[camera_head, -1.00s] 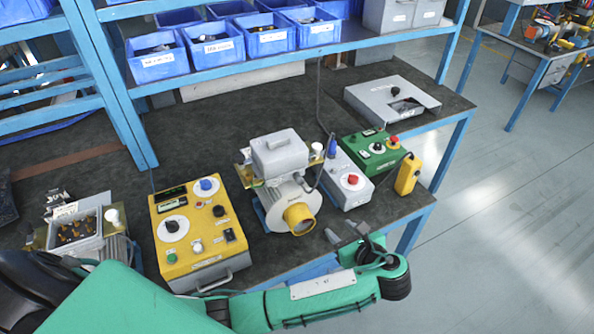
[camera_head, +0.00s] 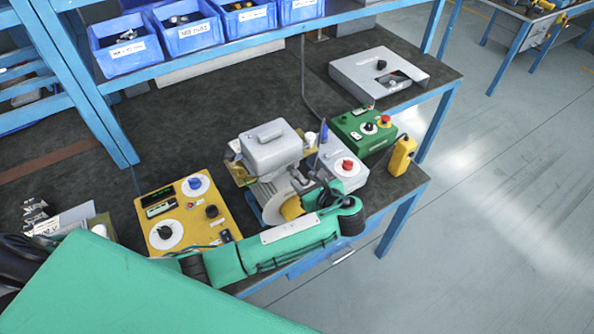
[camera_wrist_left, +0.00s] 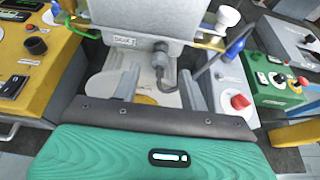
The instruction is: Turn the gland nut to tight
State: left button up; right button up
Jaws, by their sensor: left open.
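The blower motor (camera_head: 262,183) stands on the bench with a grey terminal box (camera_head: 268,147) on top. In the left wrist view the terminal box (camera_wrist_left: 140,25) fills the top middle. The dark grey gland nut (camera_wrist_left: 159,58) sticks out of the box's near face, and a grey cable bends from it to the right. My left gripper (camera_head: 315,178) is open in front of the motor's near end. In the wrist view its fingers (camera_wrist_left: 158,85) stand to either side below the gland nut, with a gap between. In the head view the arm and fingers hide the nut. My right gripper is not in view.
A yellow control panel (camera_head: 187,212) stands left of the motor. A grey box with a red button (camera_head: 347,166), a green box (camera_head: 365,130) and a yellow pendant (camera_head: 402,155) are to the right. Blue bins (camera_head: 187,30) line the shelf. The bench behind the motor is largely clear.

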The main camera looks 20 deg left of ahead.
aim_at(297, 174)
pick_arm(q)
jog(key=x, duration=0.4)
jog(key=shift+p, duration=0.4)
jog(key=shift+w+a+f, duration=0.2)
jog(key=shift+w+a, duration=0.05)
jog(key=shift+a, duration=0.15)
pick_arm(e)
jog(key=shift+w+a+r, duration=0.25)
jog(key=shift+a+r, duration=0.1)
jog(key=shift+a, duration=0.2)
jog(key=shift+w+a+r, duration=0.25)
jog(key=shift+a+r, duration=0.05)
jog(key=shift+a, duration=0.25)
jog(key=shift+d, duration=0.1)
pick_arm(q)
grip_shut()
jog(key=shift+r, duration=0.1)
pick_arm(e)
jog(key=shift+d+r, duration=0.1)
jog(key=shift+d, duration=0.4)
